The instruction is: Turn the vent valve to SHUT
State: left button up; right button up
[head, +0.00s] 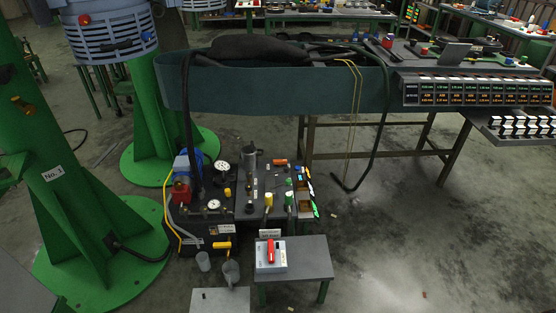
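The vent valve cannot be told for certain, as the labels are too small to read. A pale box with a red handle (270,252) stands on a small grey stool (312,262) at the lower middle, with a white label plate (270,233) behind it. Left of it, a yellow handle (222,245) sits low on the front of a dark pump unit (195,232). A yellow-topped fitting (269,199) and a green-topped fitting (289,198) stand on the dark bench beside the unit. Neither of my grippers is in view.
Two round gauges (221,167) and a red and blue part (181,178) top the unit. Clear cups (231,272) stand in front. A green column (75,200) rises at left. A dark hose (378,130) hangs from the long table. The floor at right is mostly clear.

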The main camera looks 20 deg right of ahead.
aim_at(280, 162)
jog(key=k, duration=0.45)
jog(key=k+u, duration=0.2)
jog(key=u, duration=1.2)
jog(key=l+u, duration=0.1)
jog(key=l, duration=0.6)
jog(key=l+u, duration=0.1)
jog(key=l, duration=0.55)
jog(key=k+l+u, duration=0.1)
jog(key=l, duration=0.6)
jog(key=k+l+u, duration=0.1)
jog(key=l, duration=0.55)
